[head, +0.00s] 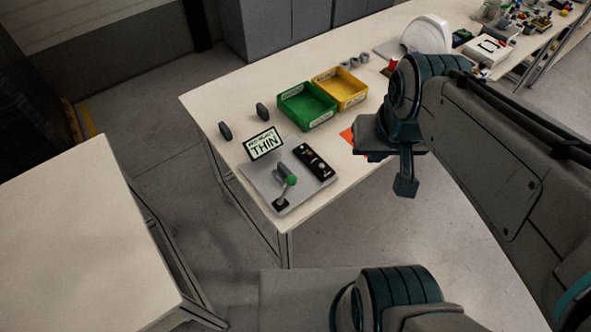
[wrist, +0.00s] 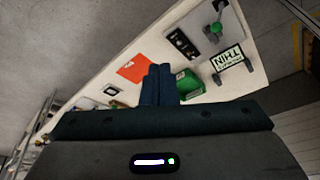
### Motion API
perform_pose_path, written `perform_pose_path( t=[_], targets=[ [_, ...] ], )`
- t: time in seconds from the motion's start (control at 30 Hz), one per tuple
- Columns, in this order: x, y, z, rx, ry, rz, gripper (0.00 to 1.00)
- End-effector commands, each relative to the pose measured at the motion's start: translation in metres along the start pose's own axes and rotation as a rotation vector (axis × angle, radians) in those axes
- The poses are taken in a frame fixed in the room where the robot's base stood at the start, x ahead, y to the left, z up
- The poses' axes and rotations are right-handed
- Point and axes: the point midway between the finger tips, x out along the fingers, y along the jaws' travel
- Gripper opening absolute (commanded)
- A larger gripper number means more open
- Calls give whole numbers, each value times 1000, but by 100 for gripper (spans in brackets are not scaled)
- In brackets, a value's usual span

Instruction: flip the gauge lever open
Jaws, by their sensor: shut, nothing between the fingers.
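The gauge (head: 262,188) is a grey plate near the table's front corner. Its lever has a green knob (head: 292,180) and rises from a dark base on the plate. A sign reading "THIN" (head: 264,145) stands at the plate's back edge. In the wrist view the gauge plate (wrist: 230,36), the green knob (wrist: 215,28) and the sign (wrist: 232,62) show at the upper right. My gripper (head: 405,186) is shut and empty, to the right of the gauge and apart from it. Its closed fingers (wrist: 162,84) show in the wrist view. Whether the lever is open or closed I cannot tell.
A black panel (head: 315,160) lies on the plate's right side. A green bin (head: 306,106) and a yellow bin (head: 341,88) stand behind. An orange sheet (wrist: 133,69) lies near my gripper. A white helmet shell (head: 427,35) sits further back. Another table (head: 80,230) is at left.

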Motion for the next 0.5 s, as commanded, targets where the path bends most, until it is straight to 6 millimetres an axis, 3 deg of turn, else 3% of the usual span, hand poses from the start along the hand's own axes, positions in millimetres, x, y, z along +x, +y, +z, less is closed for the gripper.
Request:
perform_pose_path(
  t=[0.27, 0.5],
  targets=[
    [46, -20, -31, 194, -78, -16, 0],
    [98, -49, -61, 409, -155, 3, 0]
  ],
)
